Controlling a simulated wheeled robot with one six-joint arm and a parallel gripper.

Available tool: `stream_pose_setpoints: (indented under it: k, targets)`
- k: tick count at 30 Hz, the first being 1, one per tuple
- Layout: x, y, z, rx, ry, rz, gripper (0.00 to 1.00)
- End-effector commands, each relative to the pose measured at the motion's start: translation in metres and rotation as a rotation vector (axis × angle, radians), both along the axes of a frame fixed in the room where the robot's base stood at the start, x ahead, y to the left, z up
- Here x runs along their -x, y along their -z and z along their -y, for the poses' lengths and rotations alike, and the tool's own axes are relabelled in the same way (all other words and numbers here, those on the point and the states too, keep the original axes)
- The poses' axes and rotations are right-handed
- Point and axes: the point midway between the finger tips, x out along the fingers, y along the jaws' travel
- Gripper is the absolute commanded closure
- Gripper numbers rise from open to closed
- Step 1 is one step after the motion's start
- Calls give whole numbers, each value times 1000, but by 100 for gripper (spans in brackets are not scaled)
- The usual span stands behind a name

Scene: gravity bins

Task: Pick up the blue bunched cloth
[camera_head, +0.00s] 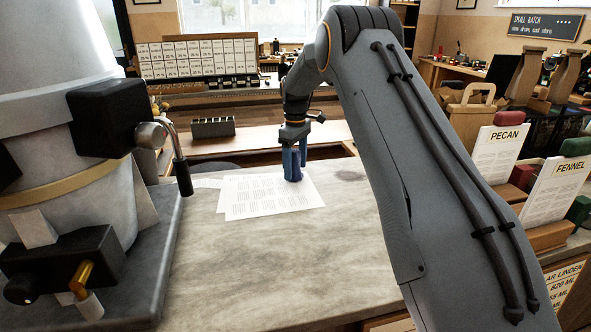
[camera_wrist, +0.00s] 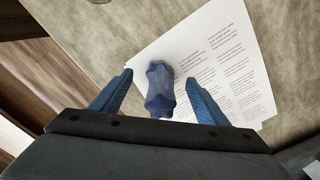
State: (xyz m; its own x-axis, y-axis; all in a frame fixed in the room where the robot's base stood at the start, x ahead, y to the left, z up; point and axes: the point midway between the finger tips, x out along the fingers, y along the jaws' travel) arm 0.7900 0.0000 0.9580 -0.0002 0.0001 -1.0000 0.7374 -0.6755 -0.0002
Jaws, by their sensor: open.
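The blue bunched cloth (camera_wrist: 160,92) shows in the wrist view as a small, upright, ridged dark-blue bundle at the edge of a white printed sheet (camera_wrist: 222,62). My gripper (camera_wrist: 159,77) is open, with one blue finger on each side of the cloth and a visible gap on both sides. In the head view my gripper (camera_head: 292,164) points down over the sheet (camera_head: 262,197) on the stone counter (camera_head: 250,260). There the cloth and the blue fingers overlap, and I cannot tell them apart.
A large white and grey machine with a lever (camera_head: 182,165) stands at the left. Signs reading PECAN (camera_head: 497,150) and FENNEL (camera_head: 556,190) stand at the right with wooden bins. A small dark rack (camera_head: 212,127) sits behind the gripper. The counter's front middle is clear.

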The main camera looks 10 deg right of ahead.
Motion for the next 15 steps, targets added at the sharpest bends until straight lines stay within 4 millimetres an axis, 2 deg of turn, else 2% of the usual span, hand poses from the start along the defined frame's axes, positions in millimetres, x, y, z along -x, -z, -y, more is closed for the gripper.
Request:
stream_pose_setpoints:
  k: [4,11,15]
  targets:
    - [0,11,0,0,0,0,32]
    - [0,14,-1,0,0,0,32]
    - [0,14,0,0,0,0,54]
